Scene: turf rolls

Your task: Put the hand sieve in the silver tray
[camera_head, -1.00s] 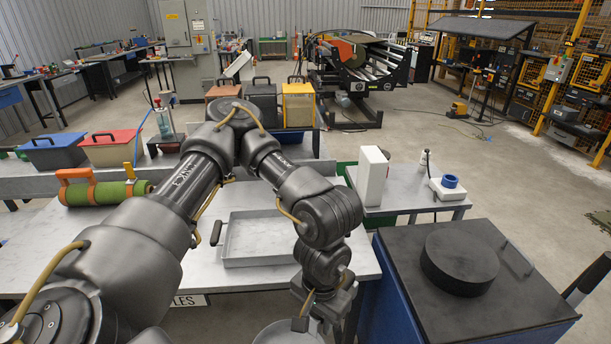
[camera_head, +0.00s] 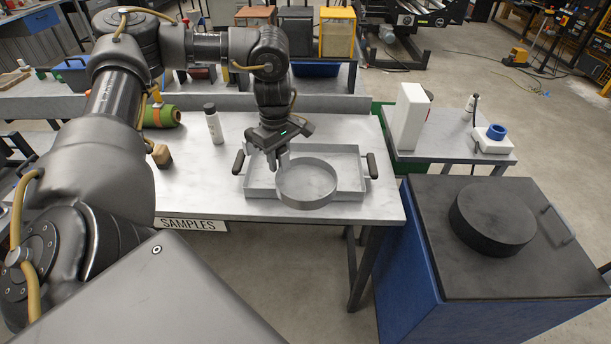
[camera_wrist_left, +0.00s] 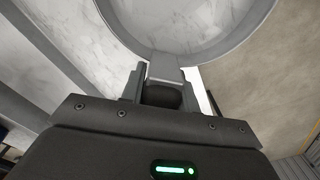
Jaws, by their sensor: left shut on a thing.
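The hand sieve (camera_head: 308,203) is a round grey ring with a shallow wall. My left gripper (camera_head: 278,163) is shut on its short tab at the ring's left back side. The wrist view shows the sieve's rim (camera_wrist_left: 232,48) ahead of the left gripper (camera_wrist_left: 163,85), with the tab between the fingers. The silver tray (camera_head: 345,160) is a shallow rectangle with dark handles on the bench. The sieve is over the tray's front middle part, and its near edge overlaps the tray's front rim in the picture. I cannot tell whether they touch. My right gripper is out of view.
A white bottle (camera_head: 214,123) stands on the bench left of the tray, near a green roll (camera_head: 162,116) and a small brown block (camera_head: 161,155). A white box (camera_head: 409,117) stands on a side table to the right. A blue cabinet (camera_head: 410,260) with a black top is at front right.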

